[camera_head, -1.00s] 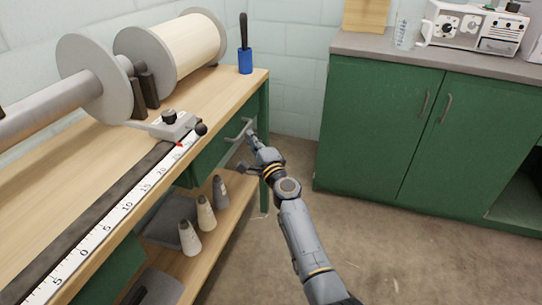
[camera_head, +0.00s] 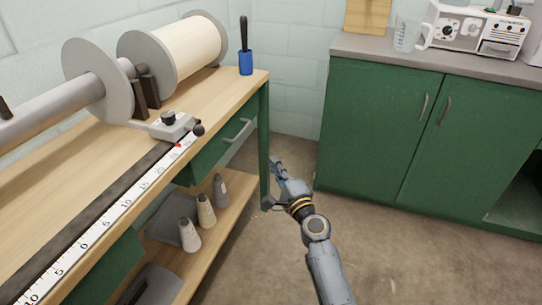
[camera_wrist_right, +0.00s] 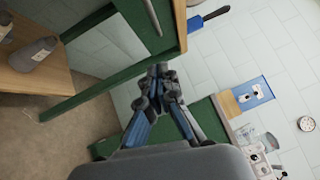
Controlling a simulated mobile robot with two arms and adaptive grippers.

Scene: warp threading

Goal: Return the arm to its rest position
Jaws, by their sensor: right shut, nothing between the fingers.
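My right gripper (camera_head: 272,182) is in the middle of the head view, just right of the workbench's front leg, over the floor. It is empty, and in the right wrist view its fingers (camera_wrist_right: 158,72) meet at the tips. The arm behind it runs down to the bottom edge of the head view. The green drawer (camera_head: 222,150) under the bench top has a grey handle (camera_head: 237,130), and the gripper is apart from it. My left gripper is not in view.
The wooden workbench (camera_head: 95,185) carries a roller with a cream spool (camera_head: 190,47), a ruler (camera_head: 110,215) and a blue holder (camera_head: 245,63). Several cones (camera_head: 206,210) stand on its lower shelf. A green cabinet (camera_head: 375,130) stands at right. The floor between is clear.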

